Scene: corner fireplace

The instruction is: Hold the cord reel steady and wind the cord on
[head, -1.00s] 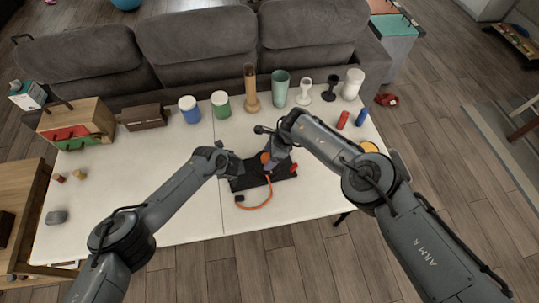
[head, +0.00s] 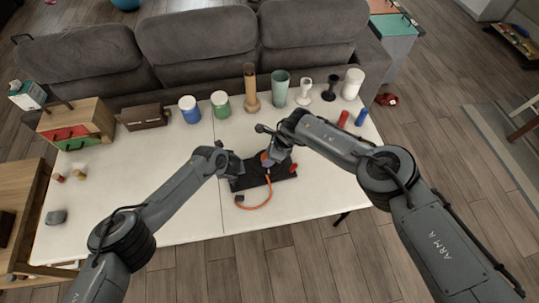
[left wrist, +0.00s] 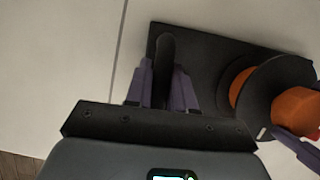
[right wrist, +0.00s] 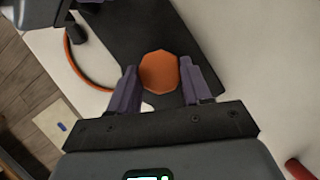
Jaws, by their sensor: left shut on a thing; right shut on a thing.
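The cord reel has a dark base plate (head: 250,183) lying on the white table. In the left wrist view its black disc (left wrist: 275,95) has an orange part behind it and an orange knob (left wrist: 297,108) in front. The orange cord (head: 260,204) curves from the reel toward the table's front, ending at a dark plug (head: 239,198). My left gripper (head: 234,168) is shut on a dark upright grip (left wrist: 165,62) at the plate's left end. My right gripper (head: 268,158) is shut on the orange knob, seen end-on between its fingers in the right wrist view (right wrist: 159,72).
Cups, jars and a wooden vase (head: 250,90) line the table's back edge. A wooden drawer box (head: 80,125) stands at the left. The table left of the reel is mostly clear.

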